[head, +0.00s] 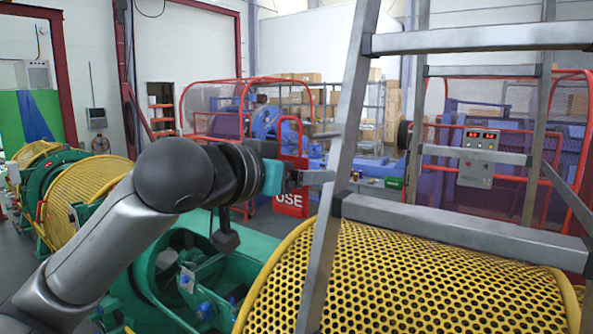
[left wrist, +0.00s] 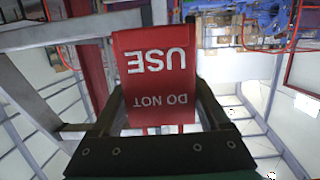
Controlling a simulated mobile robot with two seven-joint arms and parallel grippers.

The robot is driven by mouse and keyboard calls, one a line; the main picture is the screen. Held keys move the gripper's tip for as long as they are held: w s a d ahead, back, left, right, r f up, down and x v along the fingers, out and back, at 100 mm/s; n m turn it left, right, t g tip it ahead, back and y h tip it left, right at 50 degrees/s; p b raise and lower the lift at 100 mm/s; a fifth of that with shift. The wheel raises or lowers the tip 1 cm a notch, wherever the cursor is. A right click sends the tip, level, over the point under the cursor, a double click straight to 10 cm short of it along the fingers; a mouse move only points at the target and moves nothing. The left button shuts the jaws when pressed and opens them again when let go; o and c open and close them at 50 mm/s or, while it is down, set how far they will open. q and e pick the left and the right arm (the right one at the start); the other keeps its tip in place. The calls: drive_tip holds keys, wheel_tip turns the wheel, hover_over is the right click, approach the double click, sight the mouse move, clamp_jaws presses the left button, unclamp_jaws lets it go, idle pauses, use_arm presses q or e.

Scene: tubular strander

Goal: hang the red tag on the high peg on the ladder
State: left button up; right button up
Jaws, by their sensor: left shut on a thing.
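The red tag (head: 291,203) with white lettering hangs below my left gripper (head: 318,177) in the head view. In the left wrist view the tag (left wrist: 158,75) reads "DO NOT USE" upside down and sits between the two fingers of the left gripper (left wrist: 160,108), which is shut on it. The grey metal ladder (head: 345,130) stands just right of the gripper, and the fingertips are close to its left rail. I cannot tell whether they touch. The ladder rail (left wrist: 75,32) runs behind the tag in the wrist view. I cannot make out the high peg. My right gripper is not in view.
A yellow perforated drum guard (head: 400,285) lies below and behind the ladder. Green machine housing (head: 150,270) is under my left arm. A control box with red displays (head: 480,150) shows behind the ladder rungs. Red-framed mesh guards (head: 215,105) and shelving stand farther back.

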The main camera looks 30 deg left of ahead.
sight(333, 168)
use_arm(q)
drive_tip(key=shift+x, duration=1.4)
drive_tip(key=shift+r, duration=0.2)
drive_tip(key=shift+p, duration=0.55)
drive_tip(key=shift+w, duration=0.2)
idle(0.5)
drive_tip(key=shift+r+p+x, duration=0.1)
drive_tip(key=shift+p+x, duration=0.4)
drive_tip(key=shift+x, duration=0.65)
drive_tip(key=shift+r+p+x, duration=0.15)
drive_tip(key=shift+p+x, duration=0.3)
drive_tip(key=shift+x, duration=0.7)
drive_tip(key=shift+f, duration=0.15)
drive_tip(key=shift+w+f+b, duration=0.1)
drive_tip(key=shift+f+b, duration=0.35)
drive_tip(key=shift+f, duration=0.3)
drive_tip(key=shift+r+p, duration=0.1)
drive_tip(key=shift+p, duration=0.25)
